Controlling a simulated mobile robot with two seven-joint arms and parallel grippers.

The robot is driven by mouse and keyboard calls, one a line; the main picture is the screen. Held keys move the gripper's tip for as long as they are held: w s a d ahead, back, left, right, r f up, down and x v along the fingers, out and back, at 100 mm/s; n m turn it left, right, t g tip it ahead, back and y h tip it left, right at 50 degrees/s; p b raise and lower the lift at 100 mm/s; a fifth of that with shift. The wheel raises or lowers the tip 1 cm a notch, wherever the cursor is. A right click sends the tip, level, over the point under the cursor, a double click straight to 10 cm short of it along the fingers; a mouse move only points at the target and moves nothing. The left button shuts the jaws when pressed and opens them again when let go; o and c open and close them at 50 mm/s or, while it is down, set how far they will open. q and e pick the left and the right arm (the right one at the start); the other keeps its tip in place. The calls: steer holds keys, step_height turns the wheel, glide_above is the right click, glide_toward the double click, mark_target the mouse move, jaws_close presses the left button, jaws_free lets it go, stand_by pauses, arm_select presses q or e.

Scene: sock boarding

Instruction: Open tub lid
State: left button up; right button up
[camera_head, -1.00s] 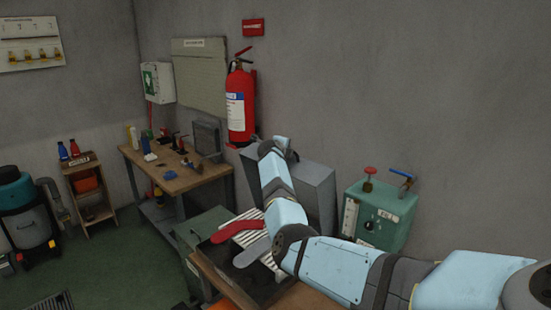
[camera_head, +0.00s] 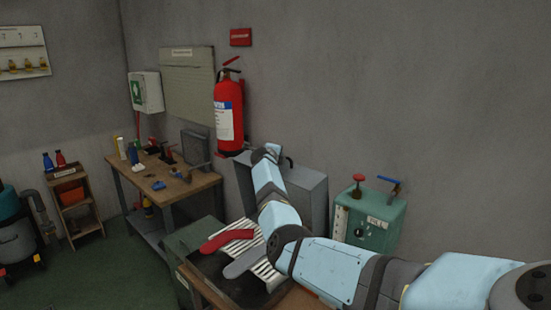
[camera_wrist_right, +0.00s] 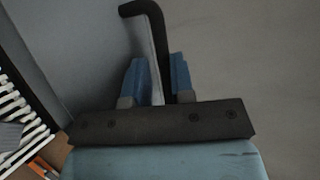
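The closest thing to a tub is a grey box (camera_head: 307,194) against the wall in the camera_head view; a dark handle (camera_head: 288,161) shows at its top. My right arm comes in from the right, its gripper (camera_head: 266,152) beside this handle at the box's top left. In the right wrist view a black bent handle bar (camera_wrist_right: 156,32) runs between the two blue fingers of the gripper (camera_wrist_right: 160,80). The bar lies close to the right finger, and a pale strip shows between it and the left finger. My left gripper is in neither view.
A slatted rack (camera_head: 266,268) with a red flat form (camera_head: 227,240) and a grey one (camera_head: 244,262) stands in front of the box. A green unit (camera_head: 367,220) with valve handles is to the right. A fire extinguisher (camera_head: 229,110) hangs behind; a workbench (camera_head: 166,184) is left.

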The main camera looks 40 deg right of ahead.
steer(key=v, duration=1.3)
steer(key=shift+s+a+b, duration=0.25)
steer(key=shift+a+b, duration=0.05)
steer(key=shift+o, duration=0.4)
steer(key=shift+r, duration=0.1)
